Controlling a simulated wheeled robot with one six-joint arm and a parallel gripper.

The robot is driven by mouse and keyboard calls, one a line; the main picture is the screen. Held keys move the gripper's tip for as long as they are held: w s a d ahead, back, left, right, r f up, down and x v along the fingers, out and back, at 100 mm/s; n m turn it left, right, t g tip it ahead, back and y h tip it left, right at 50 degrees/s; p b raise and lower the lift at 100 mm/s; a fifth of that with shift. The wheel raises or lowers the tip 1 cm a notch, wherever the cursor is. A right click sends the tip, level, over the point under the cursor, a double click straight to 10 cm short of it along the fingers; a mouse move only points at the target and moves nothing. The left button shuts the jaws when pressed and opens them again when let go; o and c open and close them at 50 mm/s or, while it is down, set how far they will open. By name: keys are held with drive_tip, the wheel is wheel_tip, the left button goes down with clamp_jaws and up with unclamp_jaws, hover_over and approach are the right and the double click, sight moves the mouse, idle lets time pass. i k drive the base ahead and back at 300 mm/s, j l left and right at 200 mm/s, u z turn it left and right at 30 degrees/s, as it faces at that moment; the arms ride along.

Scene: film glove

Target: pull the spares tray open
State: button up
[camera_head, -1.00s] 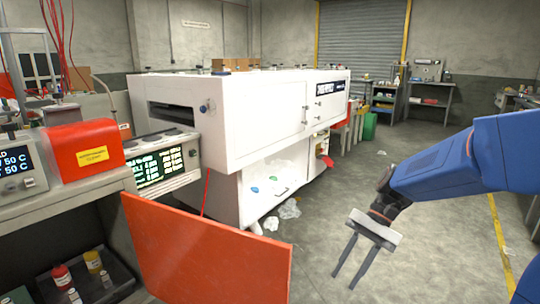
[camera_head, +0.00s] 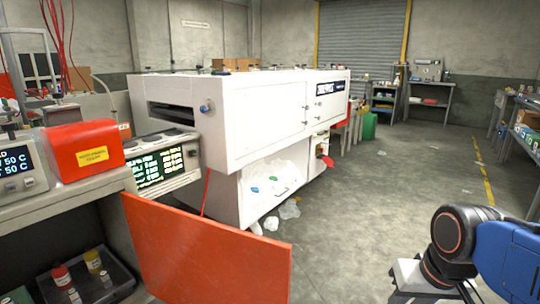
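An orange panel (camera_head: 210,250) stands swung out at the right of the cabinet opening. My gripper (camera_head: 433,297) is at the bottom right, far from the tray. Its finger bases show apart with nothing seen between them; the fingertips are below the frame.
A worktop (camera_head: 75,197) with a red box (camera_head: 84,151) is above the tray. A large white machine (camera_head: 262,110) stands behind the panel, with crumpled clear film (camera_head: 289,210) on the floor. The concrete floor (camera_head: 350,220) between machine and arm is clear.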

sight(90, 288)
drive_tip(key=i+l, duration=0.3)
drive_tip(key=i, duration=0.3)
drive_tip(key=i+l, duration=0.3)
drive_tip(key=i, duration=0.3)
drive_tip(key=i+l+u, duration=0.1)
drive_tip(key=i+l, duration=0.2)
drive_tip(key=i, duration=0.25)
drive_tip(key=i+l, duration=0.35)
drive_tip(key=i, duration=0.25)
drive_tip(key=i+l+u, duration=0.1)
drive_tip(key=i+l, duration=0.25)
drive_tip(key=i, duration=0.25)
drive_tip(key=i+l+u, duration=0.1)
drive_tip(key=u, duration=1.55)
drive_tip(key=i+j+u, duration=0.15)
drive_tip(key=u, duration=0.35)
drive_tip(key=i+j+u, duration=0.15)
drive_tip(key=u, duration=0.3)
drive_tip(key=i+u, duration=0.15)
drive_tip(key=u, duration=0.35)
drive_tip(key=k, duration=0.6)
drive_tip(key=j+z, duration=0.25)
drive_tip(key=j, duration=0.45)
drive_tip(key=k+j+z, duration=0.1)
drive_tip(key=j+z, duration=0.15)
drive_tip(key=j, duration=0.45)
